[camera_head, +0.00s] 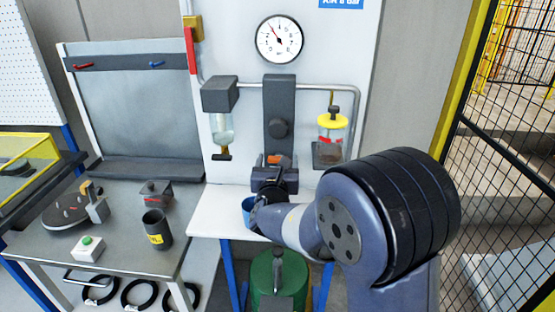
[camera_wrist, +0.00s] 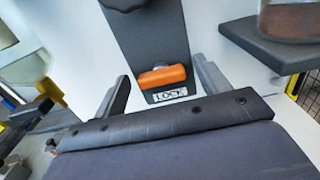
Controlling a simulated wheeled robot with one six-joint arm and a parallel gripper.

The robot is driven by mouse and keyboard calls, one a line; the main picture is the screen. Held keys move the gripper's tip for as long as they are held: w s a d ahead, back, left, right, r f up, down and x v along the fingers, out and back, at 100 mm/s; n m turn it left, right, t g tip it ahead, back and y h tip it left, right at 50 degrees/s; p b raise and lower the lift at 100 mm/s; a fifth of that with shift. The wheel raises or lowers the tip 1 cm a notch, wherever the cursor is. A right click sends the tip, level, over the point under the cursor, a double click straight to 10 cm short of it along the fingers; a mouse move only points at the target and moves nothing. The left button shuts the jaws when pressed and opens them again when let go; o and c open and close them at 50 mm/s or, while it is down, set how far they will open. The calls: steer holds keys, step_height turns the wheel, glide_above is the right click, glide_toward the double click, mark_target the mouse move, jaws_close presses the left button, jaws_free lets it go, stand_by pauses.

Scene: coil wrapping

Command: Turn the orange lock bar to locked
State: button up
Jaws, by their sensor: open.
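The orange lock bar (camera_wrist: 163,77) lies roughly crosswise on a dark upright plate, just above a white LOCK label (camera_wrist: 168,95), in the wrist view. In the head view the bar (camera_head: 274,159) is a small orange patch, partly hidden behind my wrist and gripper. My gripper (camera_wrist: 165,82) is open, with one finger to the left of the bar and one to the right. Neither finger appears to touch the bar.
A gauge (camera_head: 280,39) is above the plate. A clear bowl (camera_head: 222,125) hangs left, and a yellow-topped bowl (camera_head: 333,136) hangs right. A side table (camera_head: 120,255) at left holds a dark cup (camera_head: 156,229). A mesh fence (camera_head: 500,150) is right.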

steer(key=shift+w, duration=0.1)
steer(key=shift+c, duration=0.3)
steer(key=c, duration=0.9)
steer(key=shift+f+b, duration=0.15)
steer(key=shift+b, duration=0.5)
steer(key=m+b, duration=0.9)
steer(key=b, duration=0.4)
steer(key=m+b, duration=0.8)
steer(key=b, duration=0.5)
steer(key=shift+d+f+m, duration=0.15)
steer(key=shift+d+m, duration=0.05)
steer(key=shift+m, duration=0.2)
steer(key=shift+b, duration=0.35)
